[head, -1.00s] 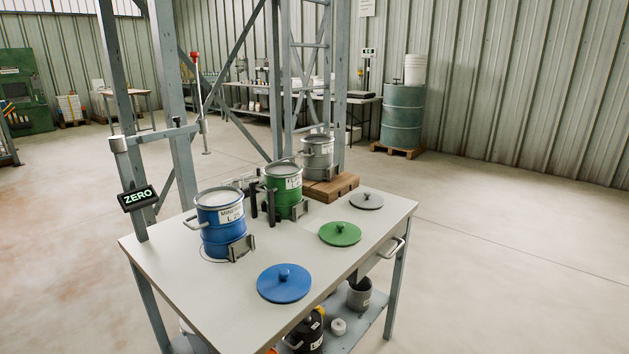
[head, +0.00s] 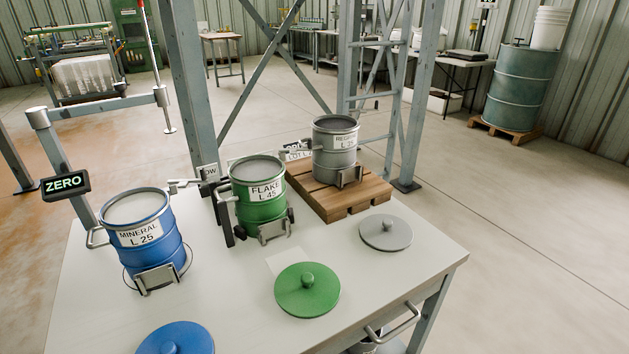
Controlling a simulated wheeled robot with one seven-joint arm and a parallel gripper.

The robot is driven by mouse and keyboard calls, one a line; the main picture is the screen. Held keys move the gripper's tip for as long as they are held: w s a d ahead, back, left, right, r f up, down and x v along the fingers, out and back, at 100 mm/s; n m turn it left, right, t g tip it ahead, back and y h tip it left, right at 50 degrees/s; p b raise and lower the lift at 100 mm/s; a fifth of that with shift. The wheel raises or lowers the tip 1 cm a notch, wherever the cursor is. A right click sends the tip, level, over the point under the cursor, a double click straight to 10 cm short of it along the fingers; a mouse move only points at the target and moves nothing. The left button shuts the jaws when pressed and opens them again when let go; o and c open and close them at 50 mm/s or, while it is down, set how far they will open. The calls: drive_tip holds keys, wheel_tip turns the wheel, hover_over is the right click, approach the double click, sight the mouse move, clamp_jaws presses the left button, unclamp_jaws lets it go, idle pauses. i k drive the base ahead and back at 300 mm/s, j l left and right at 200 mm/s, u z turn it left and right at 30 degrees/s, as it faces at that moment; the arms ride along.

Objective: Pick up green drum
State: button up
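The green drum (head: 258,207) stands upright on the table (head: 225,300), between the blue drum and the grey drum. Its label reads "FLAKE L 45". It has a side handle on its left and a metal bracket at its front foot. Dark upright posts (head: 222,214) stand close by its left side. The green lid (head: 307,290) with a knob lies flat on the table in front of it, apart from the drum. My gripper is not in view.
A blue drum (head: 145,235) stands to the left and a grey drum (head: 335,148) on a wooden block (head: 370,190) to the right. Blue (head: 178,340) and grey (head: 386,232) lids lie on the table. A "ZERO" display (head: 66,185) and steel posts (head: 183,70) rise at the left and behind.

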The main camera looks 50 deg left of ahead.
sight(258, 186)
drive_tip(key=i+u, duration=0.5)
drive_tip(key=i+l+u, duration=0.1)
drive_tip(key=i+u, duration=0.2)
drive_tip(key=u, duration=0.15)
